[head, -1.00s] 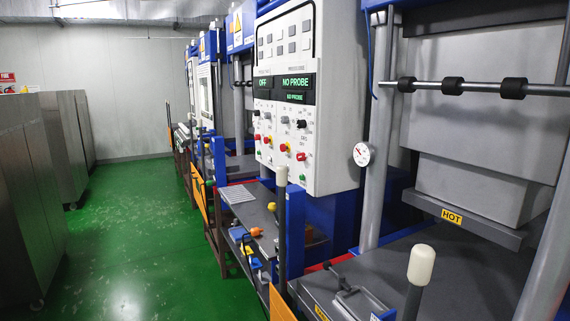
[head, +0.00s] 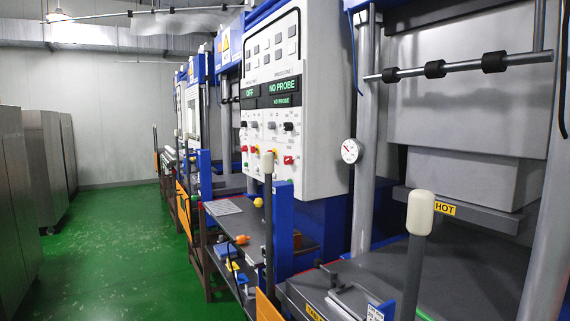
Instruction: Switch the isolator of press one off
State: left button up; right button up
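A light grey control cabinet (head: 315,140) stands in the middle of the head view, its panel facing left. Its displays (head: 283,87) read OFF and NO PROBE. Below them are several black, red, yellow and green knobs and buttons, among them a black knob (head: 288,126) and a red knob (head: 289,160). I cannot tell which of these, if any, is the isolator of press one, and no label naming it is readable. Neither of my grippers is in view.
A press with a HOT label (head: 444,208) stands at the right. White-capped levers (head: 421,212) rise in front. Grey cabinets (head: 42,165) line the left. The green floor (head: 110,250) between is clear.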

aim_at(289, 159)
jog(key=u, duration=1.4)
jog(key=i, duration=4.3)
jog(key=z, duration=1.15)
